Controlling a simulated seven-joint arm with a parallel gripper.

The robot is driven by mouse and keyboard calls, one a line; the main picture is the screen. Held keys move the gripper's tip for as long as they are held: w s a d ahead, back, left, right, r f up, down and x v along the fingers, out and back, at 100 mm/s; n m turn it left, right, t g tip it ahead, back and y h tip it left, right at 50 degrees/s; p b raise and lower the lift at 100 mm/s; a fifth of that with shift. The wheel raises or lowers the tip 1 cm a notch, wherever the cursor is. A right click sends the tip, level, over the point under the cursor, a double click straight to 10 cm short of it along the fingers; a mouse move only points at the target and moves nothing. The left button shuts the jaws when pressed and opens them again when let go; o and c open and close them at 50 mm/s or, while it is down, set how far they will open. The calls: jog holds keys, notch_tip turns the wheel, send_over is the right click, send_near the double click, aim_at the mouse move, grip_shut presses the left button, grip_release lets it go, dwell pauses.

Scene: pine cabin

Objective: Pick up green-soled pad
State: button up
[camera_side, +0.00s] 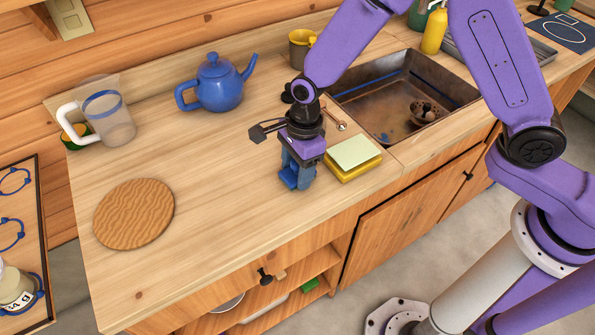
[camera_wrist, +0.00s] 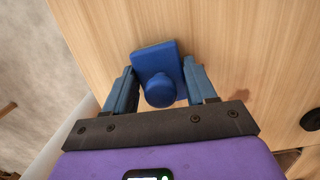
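A blue pad with a flat plate and a round knob (camera_wrist: 160,92) lies on the counter near its front edge. Its underside is hidden, so I cannot see a green sole. My gripper (camera_wrist: 161,88) is above it, pointing down, with one blue finger on each side and small gaps between fingers and pad. The fingers look open and not closed on it. In the side view my gripper (camera_side: 297,170) reaches down to the counter, and the pad (camera_side: 290,184) shows partly, hard to separate from the blue fingers.
A yellow block with a pale green top (camera_side: 355,153) lies close right of my gripper. Counter between is clear.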

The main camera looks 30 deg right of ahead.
jog(key=c, duration=0.5)
jog(key=shift+o, duration=0.2)
jog(key=shift+r, duration=0.8)
jog(key=s+d+r, duration=0.8)
jog(key=s+r, duration=0.3)
jog(key=shift+s+r, duration=0.2)
jog(key=shift+s, duration=0.05)
